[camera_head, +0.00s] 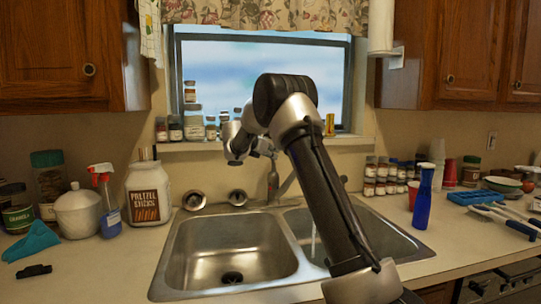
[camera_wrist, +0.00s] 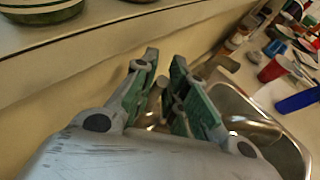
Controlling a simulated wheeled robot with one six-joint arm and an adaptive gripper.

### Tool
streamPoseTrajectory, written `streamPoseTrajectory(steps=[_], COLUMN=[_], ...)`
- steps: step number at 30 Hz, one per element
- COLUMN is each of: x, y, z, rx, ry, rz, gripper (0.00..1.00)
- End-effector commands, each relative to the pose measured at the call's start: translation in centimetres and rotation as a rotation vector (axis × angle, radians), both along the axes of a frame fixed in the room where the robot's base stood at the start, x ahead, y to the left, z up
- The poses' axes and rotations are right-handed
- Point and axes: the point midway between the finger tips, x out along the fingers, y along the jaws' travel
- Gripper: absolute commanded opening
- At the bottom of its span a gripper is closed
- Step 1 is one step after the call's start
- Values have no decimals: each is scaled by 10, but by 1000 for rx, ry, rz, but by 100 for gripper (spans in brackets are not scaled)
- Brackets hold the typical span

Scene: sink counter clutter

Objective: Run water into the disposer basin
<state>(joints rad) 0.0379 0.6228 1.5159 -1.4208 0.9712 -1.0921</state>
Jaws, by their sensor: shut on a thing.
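The steel double sink has a left basin (camera_head: 230,247) with a dark drain opening (camera_head: 231,278) and a right basin (camera_head: 385,240), partly hidden by my arm. I cannot tell for sure which is the disposer basin. The faucet (camera_head: 273,182) stands behind the divider. A thin stream of water (camera_head: 313,243) falls into the right basin; the spout's end is behind my arm. My gripper (camera_wrist: 165,60) is shut on a grey part of the faucet (camera_wrist: 164,84); whether lever or spout is unclear. In the head view the gripper is by the faucet's top.
A pretzel jar (camera_head: 148,195) and a spray bottle (camera_head: 107,205) stand left of the sink. A blue bottle (camera_head: 423,197) stands close to the right basin. Spice jars (camera_head: 381,176) line the back, and more jars sit on the sill.

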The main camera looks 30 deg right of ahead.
Motion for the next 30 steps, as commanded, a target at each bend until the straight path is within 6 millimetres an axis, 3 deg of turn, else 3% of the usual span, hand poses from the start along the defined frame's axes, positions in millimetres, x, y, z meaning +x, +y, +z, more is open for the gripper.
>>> streamPoseTrajectory(steps=[6,7,10,22,30], x=[0,0,0,-3,-23], y=[0,0,0,8,54], z=[0,0,0,4,27], rx=[-1,-2,-2,-3,-2], ry=[0,-1,-1,-2,-3], rz=[0,0,0,2,4], gripper=[0,18,35,35,35])
